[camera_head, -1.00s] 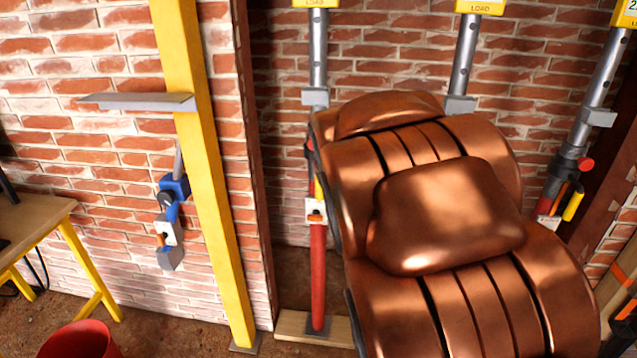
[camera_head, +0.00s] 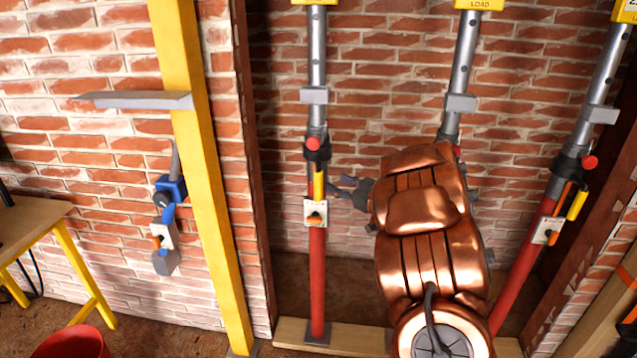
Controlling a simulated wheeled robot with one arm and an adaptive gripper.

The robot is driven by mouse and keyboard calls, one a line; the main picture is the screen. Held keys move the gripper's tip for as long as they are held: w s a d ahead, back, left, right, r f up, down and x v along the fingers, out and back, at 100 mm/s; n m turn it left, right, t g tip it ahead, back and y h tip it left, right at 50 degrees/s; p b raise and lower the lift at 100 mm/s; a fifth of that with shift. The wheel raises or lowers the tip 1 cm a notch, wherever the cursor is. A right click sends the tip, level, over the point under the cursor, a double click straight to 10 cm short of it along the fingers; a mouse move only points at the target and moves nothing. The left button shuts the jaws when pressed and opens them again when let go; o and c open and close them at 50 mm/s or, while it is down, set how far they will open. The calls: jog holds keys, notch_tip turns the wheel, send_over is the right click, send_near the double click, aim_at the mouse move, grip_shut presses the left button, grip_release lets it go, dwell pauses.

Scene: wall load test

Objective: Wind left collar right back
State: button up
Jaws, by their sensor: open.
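The left prop has a grey upper tube (camera_head: 317,50) and a red lower tube (camera_head: 317,270). Its black collar (camera_head: 317,152) bears a red knob (camera_head: 313,143). A yellow handle (camera_head: 318,186) hangs just below the collar, above a white plate (camera_head: 315,212). My gripper (camera_head: 338,189) is to the right of the yellow handle, below the collar, with its dark fingers pointing left. It is open, and a small gap to the handle shows. My copper arm hides most of the middle prop, whose grey upper tube (camera_head: 466,55) shows.
A right prop (camera_head: 515,262) leans, with its own collar (camera_head: 573,165) and yellow handle (camera_head: 577,205). A yellow post (camera_head: 205,190) with a grey shelf (camera_head: 137,100) stands left. A blue-grey device (camera_head: 168,225) is on the wall. A red bucket (camera_head: 77,343) stands at lower left.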

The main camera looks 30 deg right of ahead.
aim_at(318, 179)
jog(key=shift+y, duration=0.8)
jog(key=shift+a+p+x, duration=0.2)
jog(key=shift+x, duration=0.95)
jog(key=shift+a+p+x, duration=0.15)
jog(key=shift+x, duration=1.05)
jog(key=shift+a+p+x, duration=0.2)
jog(key=shift+x, duration=0.95)
jog(key=shift+s+f, duration=0.15)
jog(key=shift+f, duration=0.05)
jog(key=shift+c, duration=0.2)
grip_shut()
